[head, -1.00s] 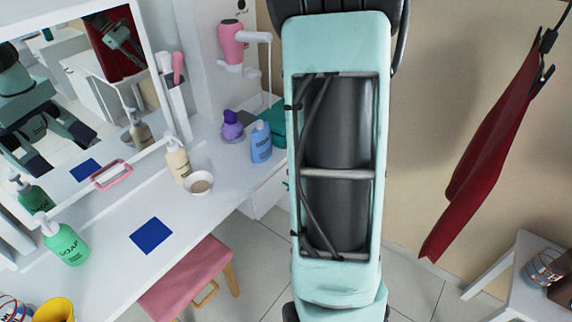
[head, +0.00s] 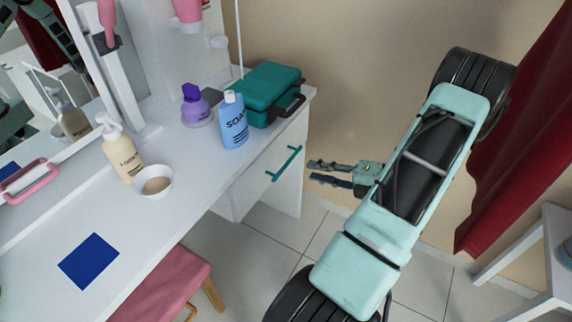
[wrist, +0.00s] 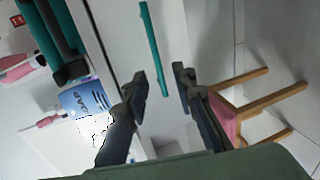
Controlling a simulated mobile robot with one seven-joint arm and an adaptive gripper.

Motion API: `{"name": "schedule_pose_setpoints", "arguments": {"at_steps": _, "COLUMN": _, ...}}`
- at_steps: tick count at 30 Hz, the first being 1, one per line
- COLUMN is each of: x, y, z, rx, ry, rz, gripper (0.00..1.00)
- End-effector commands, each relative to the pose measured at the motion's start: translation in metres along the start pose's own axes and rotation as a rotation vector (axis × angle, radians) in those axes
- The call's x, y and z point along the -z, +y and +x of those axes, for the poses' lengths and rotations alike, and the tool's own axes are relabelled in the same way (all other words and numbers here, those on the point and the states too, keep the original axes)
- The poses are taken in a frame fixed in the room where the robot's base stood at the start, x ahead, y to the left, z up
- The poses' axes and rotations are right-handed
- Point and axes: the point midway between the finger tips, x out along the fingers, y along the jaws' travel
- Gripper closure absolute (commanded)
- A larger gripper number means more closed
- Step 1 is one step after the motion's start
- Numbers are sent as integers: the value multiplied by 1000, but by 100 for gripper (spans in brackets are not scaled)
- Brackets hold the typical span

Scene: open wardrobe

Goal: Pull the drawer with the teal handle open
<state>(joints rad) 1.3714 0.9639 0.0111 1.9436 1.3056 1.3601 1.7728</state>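The teal handle (head: 285,163) is a straight bar on the white drawer front (head: 262,182), at the right end of the white vanity table. The drawer looks shut. My gripper (head: 310,172) is just right of the handle in the head view, fingers pointing at it, apart from it. In the wrist view the handle (wrist: 153,50) runs up from between the two fingertips, and its lower end lies between them. My gripper (wrist: 163,80) is open and holds nothing. I cannot tell the exact distance from the fingertips to the handle.
On the vanity top stand a teal case (head: 262,90), a blue soap bottle (head: 234,122), a purple bottle (head: 195,106), a cream bottle (head: 122,152) and a white bowl (head: 154,183). A pink stool (head: 165,285) is below. A red cloth (head: 520,130) hangs at right.

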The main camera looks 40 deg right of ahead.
Motion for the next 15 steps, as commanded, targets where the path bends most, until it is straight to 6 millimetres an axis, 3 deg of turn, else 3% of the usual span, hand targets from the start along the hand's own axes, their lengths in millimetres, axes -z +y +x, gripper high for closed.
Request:
{"name": "schedule_pose_setpoints", "arguments": {"at_steps": 7, "x": -2, "y": -2, "z": 1, "rx": -65, "ry": -22, "rz": 42, "gripper": 75}}
{"name": "schedule_pose_setpoints", "arguments": {"at_steps": 15, "x": -2, "y": 0, "z": 49, "rx": -63, "ry": -20, "rz": 39, "gripper": 75}}
